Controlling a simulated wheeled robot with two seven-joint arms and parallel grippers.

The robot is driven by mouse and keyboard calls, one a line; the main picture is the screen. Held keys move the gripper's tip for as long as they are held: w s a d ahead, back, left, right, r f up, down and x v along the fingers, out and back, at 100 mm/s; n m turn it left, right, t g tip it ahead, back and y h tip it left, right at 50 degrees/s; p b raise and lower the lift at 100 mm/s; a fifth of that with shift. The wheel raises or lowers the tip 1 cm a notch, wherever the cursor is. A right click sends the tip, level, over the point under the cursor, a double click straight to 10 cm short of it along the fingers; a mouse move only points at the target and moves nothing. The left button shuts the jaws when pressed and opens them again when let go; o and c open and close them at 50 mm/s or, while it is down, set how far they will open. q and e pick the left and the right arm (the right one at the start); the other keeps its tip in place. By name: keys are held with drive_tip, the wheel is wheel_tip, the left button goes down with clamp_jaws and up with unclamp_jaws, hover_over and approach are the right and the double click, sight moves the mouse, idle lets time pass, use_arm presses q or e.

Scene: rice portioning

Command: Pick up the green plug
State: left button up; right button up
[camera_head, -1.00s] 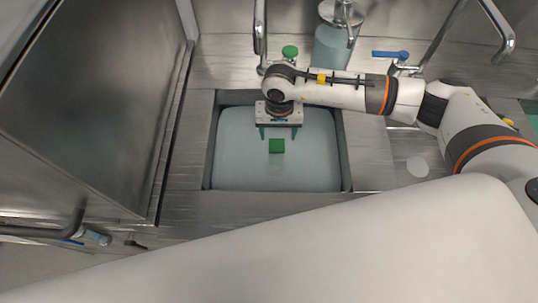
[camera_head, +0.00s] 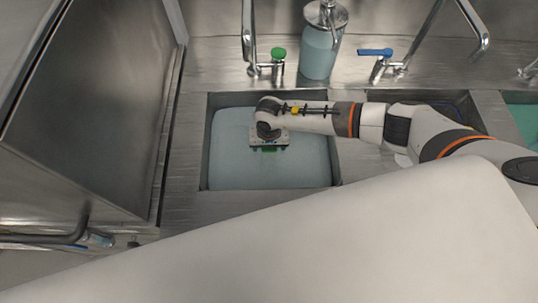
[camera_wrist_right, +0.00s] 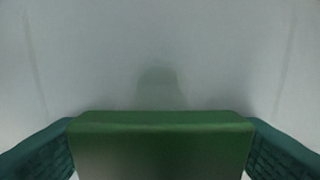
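The green plug (camera_head: 269,150) is a small green block in the sink basin (camera_head: 222,165). Only a sliver of it shows below my right gripper (camera_head: 269,146) in the head view. In the right wrist view the plug (camera_wrist_right: 160,145) fills the space between the two dark teal fingers, which touch its left and right sides. My right gripper looks shut on it, low in the basin. Whether the plug is off the basin floor cannot be told. My left gripper is not in view.
Steel rims border the basin. Behind it stand a green-knobbed tap (camera_head: 278,53), a teal container with a metal lid (camera_head: 318,50) and a blue-handled tap (camera_head: 375,52). A large steel cabinet (camera_head: 90,100) stands at the left.

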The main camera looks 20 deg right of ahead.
clamp_jaws()
drive_tip(key=shift+r, duration=0.15)
